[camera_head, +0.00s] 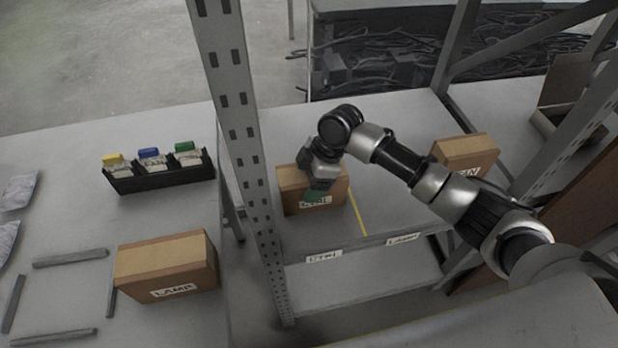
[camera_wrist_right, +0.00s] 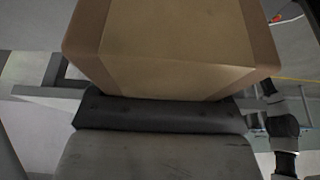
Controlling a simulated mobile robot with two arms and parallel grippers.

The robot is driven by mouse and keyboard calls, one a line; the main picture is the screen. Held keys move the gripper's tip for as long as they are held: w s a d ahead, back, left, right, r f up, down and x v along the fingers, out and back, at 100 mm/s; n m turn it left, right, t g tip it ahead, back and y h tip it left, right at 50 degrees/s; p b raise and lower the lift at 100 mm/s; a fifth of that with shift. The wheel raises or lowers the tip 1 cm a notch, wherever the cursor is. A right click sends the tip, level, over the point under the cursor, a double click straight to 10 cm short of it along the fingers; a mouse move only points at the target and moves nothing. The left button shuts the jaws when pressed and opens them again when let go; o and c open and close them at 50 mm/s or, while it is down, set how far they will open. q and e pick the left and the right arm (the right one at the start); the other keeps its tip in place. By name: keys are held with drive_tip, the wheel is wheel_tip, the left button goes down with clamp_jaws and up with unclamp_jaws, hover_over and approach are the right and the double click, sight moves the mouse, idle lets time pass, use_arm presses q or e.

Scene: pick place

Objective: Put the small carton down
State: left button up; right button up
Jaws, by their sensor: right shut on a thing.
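The small carton (camera_head: 293,190) is a brown box with a partly covered white label on its front. In the head view it is at the left part of the middle shelf, left of a yellow line. My right gripper (camera_head: 318,190) is shut on it from the front and above. In the right wrist view the carton (camera_wrist_right: 180,45) fills the top middle, against the dark gripper pad (camera_wrist_right: 160,115). I cannot tell whether its underside touches the shelf (camera_head: 330,228). My left gripper is not in view.
A second carton (camera_head: 466,152) stands on the shelf's right part. A grey upright post (camera_head: 243,150) is close left of the held carton. On the left table are a carton labelled LAMP (camera_head: 165,268), a black bin rack (camera_head: 160,178) and grey strips (camera_head: 70,258).

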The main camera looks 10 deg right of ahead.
drive_tip(key=o, duration=1.1)
drive_tip(key=v, duration=1.2)
drive_tip(key=shift+r+p, duration=0.1)
drive_tip(key=shift+p, duration=0.2)
